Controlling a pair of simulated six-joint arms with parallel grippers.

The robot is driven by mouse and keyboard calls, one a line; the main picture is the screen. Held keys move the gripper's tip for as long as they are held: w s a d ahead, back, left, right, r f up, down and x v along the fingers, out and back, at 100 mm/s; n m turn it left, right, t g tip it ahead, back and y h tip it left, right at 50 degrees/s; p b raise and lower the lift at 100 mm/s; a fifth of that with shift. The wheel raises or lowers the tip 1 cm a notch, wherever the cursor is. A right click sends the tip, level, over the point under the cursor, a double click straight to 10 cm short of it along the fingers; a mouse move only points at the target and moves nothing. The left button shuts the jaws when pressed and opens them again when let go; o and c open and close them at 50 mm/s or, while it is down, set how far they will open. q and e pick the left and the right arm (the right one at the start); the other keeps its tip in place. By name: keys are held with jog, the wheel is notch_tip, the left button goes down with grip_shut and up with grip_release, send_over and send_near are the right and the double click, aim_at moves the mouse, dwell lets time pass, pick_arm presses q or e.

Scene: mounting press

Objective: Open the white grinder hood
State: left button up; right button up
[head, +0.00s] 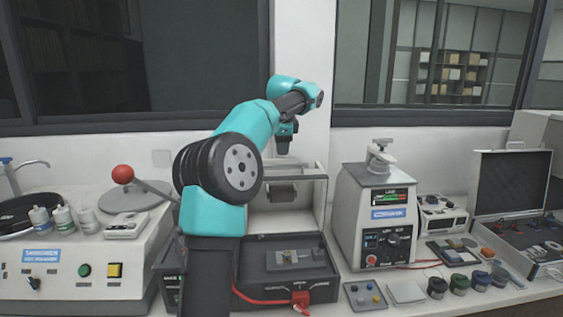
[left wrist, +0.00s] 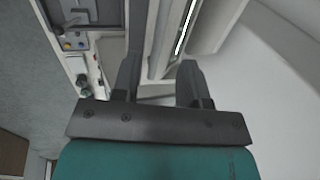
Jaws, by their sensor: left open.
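The white grinder hood (head: 319,205) stands raised at the back of the dark grinder base (head: 318,291), in the middle of the head view. The base lies uncovered in front of it, with a small grey vise (head: 300,260) inside. My left arm hides the left part of the grinder. My left gripper (head: 286,145) is above the top edge of the hood, pointing down. In the left wrist view its two fingers (left wrist: 158,78) are apart with nothing between them. I cannot tell whether they touch the hood. My right gripper is not in view.
A white press with a green display (head: 388,200) stands close on the right. A polisher with a red ball-ended lever (head: 123,173) stands on the left. Several small jars (head: 459,284) and an open case (head: 515,185) are at the right. A window wall closes the back.

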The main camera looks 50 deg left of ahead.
aim_at(281, 165)
pick_arm(q)
jog(key=x, duration=0.6)
jog(key=shift+f, duration=0.15)
grip_shut()
dwell(0.4)
